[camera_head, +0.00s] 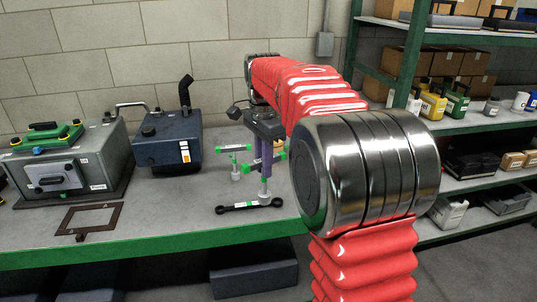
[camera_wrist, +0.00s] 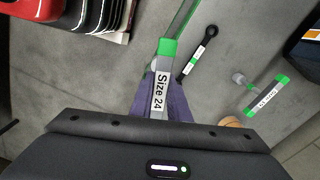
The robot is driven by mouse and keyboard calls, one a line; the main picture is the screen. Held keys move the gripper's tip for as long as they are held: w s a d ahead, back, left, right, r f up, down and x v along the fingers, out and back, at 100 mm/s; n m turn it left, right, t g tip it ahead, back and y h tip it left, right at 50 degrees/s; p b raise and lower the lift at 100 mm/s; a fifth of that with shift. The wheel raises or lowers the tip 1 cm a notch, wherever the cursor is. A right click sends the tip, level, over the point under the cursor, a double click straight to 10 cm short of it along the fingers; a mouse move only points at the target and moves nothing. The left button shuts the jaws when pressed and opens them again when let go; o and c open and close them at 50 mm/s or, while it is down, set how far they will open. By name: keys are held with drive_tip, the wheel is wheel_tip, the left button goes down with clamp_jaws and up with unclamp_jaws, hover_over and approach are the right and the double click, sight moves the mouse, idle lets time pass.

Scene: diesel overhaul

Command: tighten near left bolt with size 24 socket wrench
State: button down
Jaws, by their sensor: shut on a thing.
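My gripper (camera_head: 264,165) is above the bench, with purple fingers shut on the size 24 socket wrench. In the wrist view the wrench's white "Size 24" label and green bands (camera_wrist: 161,92) show between the fingers (camera_wrist: 178,103). In the head view, a pale socket end (camera_head: 265,197) shows below the fingers, close above or at the bench top; contact is unclear. A second socket wrench with a green-ended handle stands to the left (camera_head: 235,163) and also shows in the wrist view (camera_wrist: 264,94). I cannot make out the near left bolt.
A black wrench (camera_head: 250,206) lies on the green-edged bench (camera_head: 150,247). A grey machine with a green top (camera_head: 72,165) and a dark blue unit (camera_head: 167,140) stand left. A flat brown frame (camera_head: 88,218) lies in front. Shelves (camera_head: 480,130) are right.

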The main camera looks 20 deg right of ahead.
drive_tip(key=a+f+n, duration=0.3)
drive_tip(key=f+n, duration=0.2)
drive_tip(key=f, duration=0.2)
drive_tip(key=a+f+n, duration=0.3)
drive_tip(key=f+n, duration=0.2)
drive_tip(key=f, duration=0.2)
drive_tip(key=a+f+n, duration=0.3)
drive_tip(key=f+n, duration=0.3)
drive_tip(key=f, duration=0.1)
drive_tip(key=shift+a, duration=0.15)
